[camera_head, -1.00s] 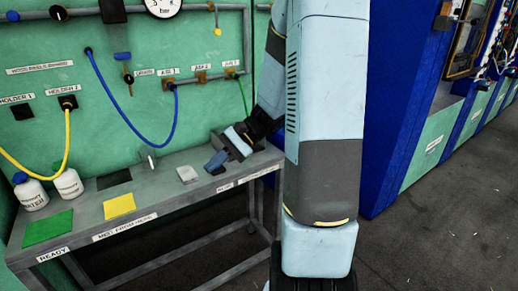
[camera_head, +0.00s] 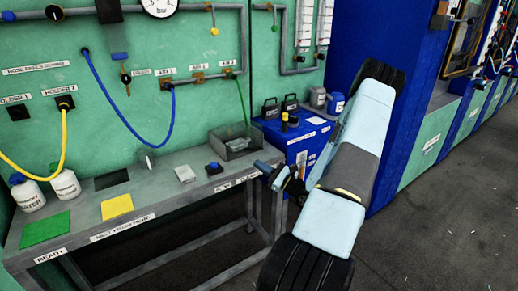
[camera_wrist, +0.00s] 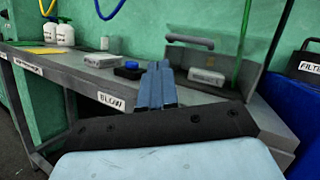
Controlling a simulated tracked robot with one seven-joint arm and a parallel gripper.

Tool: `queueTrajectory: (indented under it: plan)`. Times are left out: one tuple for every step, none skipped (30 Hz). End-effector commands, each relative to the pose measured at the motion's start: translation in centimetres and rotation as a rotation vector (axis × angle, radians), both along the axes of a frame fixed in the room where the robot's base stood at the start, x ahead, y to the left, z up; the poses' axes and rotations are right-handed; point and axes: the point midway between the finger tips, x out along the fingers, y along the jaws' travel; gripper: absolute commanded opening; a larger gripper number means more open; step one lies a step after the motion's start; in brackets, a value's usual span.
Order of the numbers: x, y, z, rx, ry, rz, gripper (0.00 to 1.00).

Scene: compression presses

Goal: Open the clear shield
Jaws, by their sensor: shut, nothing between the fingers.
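In the wrist view a grey handle bar (camera_wrist: 190,41) shows above a small labelled block (camera_wrist: 207,76). The shield's clear faces are hard to make out there. My gripper (camera_head: 264,168) is just off the bench's front right corner, in front of and apart from the shield. In the wrist view its blue fingers (camera_wrist: 156,72) are together and empty, pointing toward the bench.
A small box with a blue button (camera_head: 214,168) and a pale block (camera_head: 185,174) lie on the bench left of the shield. A blue cabinet (camera_head: 300,145) with bottles and black items on top stands to the right. Open floor lies in front.

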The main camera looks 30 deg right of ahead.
Motion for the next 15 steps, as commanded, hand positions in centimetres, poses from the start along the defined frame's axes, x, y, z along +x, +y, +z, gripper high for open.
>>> queueTrajectory:
  plan:
    - [-0.3, -1.3, -1.2, 0.040, 0.001, -0.056, 0.00]
    - [-0.4, -2.0, -1.8, 0.058, -0.001, -0.088, 0.00]
    - [-0.6, -2.8, -2.5, 0.080, -0.002, -0.124, 0.00]
    - [-0.7, -3.4, -2.9, 0.094, -0.002, -0.150, 0.00]
    - [-0.8, -3.9, -3.3, 0.108, -0.002, -0.173, 0.00]
    - [-0.9, -4.5, -3.8, 0.123, -0.004, -0.199, 0.00]
    - [-1.0, -4.8, -4.1, 0.133, -0.004, -0.215, 0.00]
    - [-1.1, -5.1, -4.4, 0.140, -0.004, -0.229, 0.00]
    - [-1.2, -5.4, -4.6, 0.148, -0.005, -0.245, 0.00]
    - [-1.3, -5.6, -4.8, 0.153, -0.005, -0.254, 0.00]
    - [-1.3, -5.7, -4.9, 0.156, -0.004, -0.259, 0.00]
    - [-1.2, -5.8, -4.9, 0.158, -0.005, -0.265, 0.00]
    - [-1.1, -5.9, -4.9, 0.160, -0.006, -0.267, 0.00]
    - [-0.9, -5.9, -4.9, 0.159, -0.007, -0.269, 0.00]
    - [-0.6, -5.8, -4.8, 0.160, -0.007, -0.269, 0.00]
